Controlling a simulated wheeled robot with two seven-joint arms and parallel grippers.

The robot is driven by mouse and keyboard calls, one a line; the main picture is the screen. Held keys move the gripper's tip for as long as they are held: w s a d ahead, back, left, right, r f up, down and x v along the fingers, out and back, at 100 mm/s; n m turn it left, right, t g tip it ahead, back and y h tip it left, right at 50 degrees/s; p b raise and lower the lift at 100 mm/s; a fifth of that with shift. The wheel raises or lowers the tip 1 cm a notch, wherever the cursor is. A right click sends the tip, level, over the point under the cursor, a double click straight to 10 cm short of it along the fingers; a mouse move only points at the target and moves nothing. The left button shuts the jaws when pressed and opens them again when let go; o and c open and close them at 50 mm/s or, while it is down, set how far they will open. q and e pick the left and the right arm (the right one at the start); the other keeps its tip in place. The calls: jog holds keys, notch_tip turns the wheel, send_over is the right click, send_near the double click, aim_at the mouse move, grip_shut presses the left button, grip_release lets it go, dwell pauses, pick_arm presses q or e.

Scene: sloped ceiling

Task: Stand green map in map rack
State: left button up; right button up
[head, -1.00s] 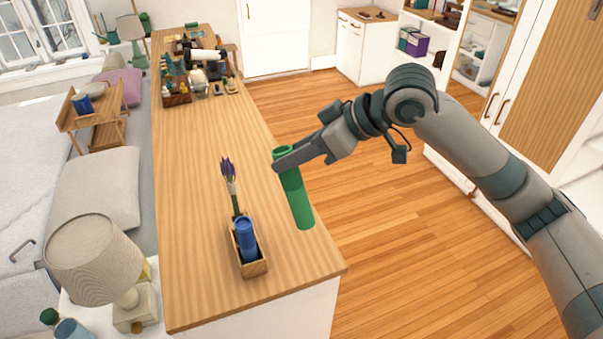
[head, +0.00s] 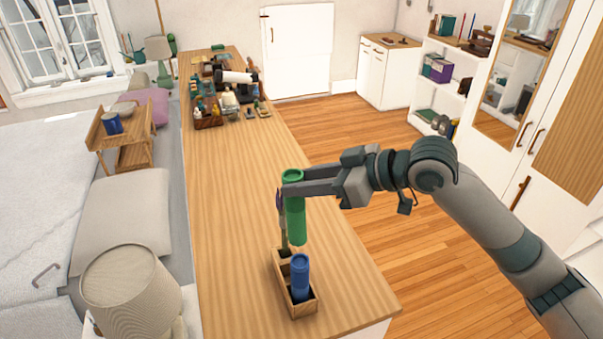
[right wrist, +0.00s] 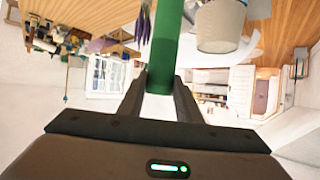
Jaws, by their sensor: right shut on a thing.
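The green map (head: 295,218) is a rolled tube. My right gripper (head: 290,187) is shut on it near its top and holds it close to upright. The green tube also shows between the fingers in the right wrist view (right wrist: 163,50). The map rack (head: 298,308) is a small wooden box on the long table. A blue rolled map (head: 300,278) stands in its near part. In the head view the tube's lower end shows just above and behind the blue map, over or beside the rack; I cannot tell its exact height. My left gripper is not in view.
The long wooden table (head: 230,190) is clear in its middle. A purple flower stem (head: 281,215) stands at the rack's far end, partly hidden by the green map and gripper. A lampshade (head: 130,290) stands left of the table. A dark organizer (head: 208,120) and other items are farther back.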

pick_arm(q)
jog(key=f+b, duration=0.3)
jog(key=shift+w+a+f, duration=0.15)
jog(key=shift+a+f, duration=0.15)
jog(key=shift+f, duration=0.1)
pick_arm(e)
send_over(306, 237)
jog(key=a, duration=0.1)
jog(key=f, duration=0.5)
jog(key=w+f, duration=0.1)
jog(key=f, duration=0.2)
jog(key=shift+a, duration=0.15)
pick_arm(q)
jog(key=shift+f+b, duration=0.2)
jog(key=shift+b, duration=0.1)
pick_arm(e)
jog(key=shift+f, duration=0.2)
